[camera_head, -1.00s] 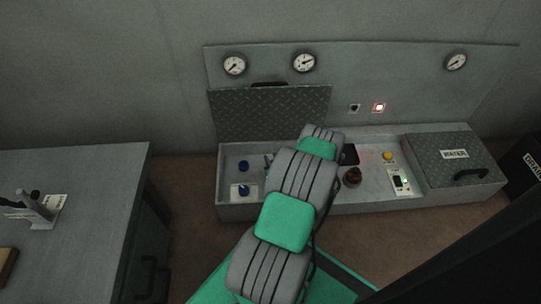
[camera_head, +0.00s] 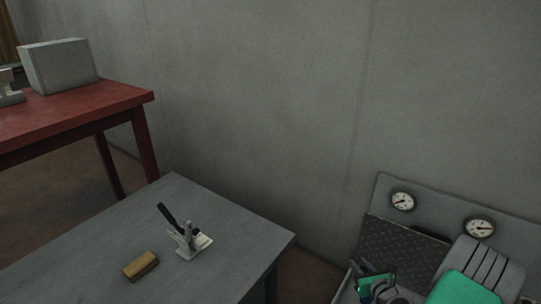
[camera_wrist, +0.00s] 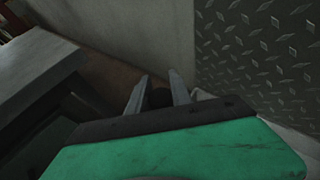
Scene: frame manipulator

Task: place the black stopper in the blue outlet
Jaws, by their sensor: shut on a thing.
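In the wrist view, my gripper (camera_wrist: 155,84) has its two grey fingers close together around a small dark thing (camera_wrist: 159,98), which looks like the black stopper; its shape is mostly hidden by the gripper body. In the head view, my gripper (camera_head: 372,280) is at the lower right, over or near the left end of the grey console tray (camera_head: 346,289). A bit of blue (camera_head: 364,298) shows beside it at the picture's bottom edge; I cannot tell whether it is the blue outlet. My arm hides the rest of the tray.
A grey table (camera_head: 110,250) holds a toggle clamp (camera_head: 186,240) and a wooden block (camera_head: 141,265). A red table (camera_head: 75,112) with a grey box (camera_head: 60,66) stands at the far left. The raised diamond-plate lid (camera_head: 395,250) and gauges (camera_head: 403,201) are behind my gripper; the lid also fills the wrist view's right (camera_wrist: 265,65).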

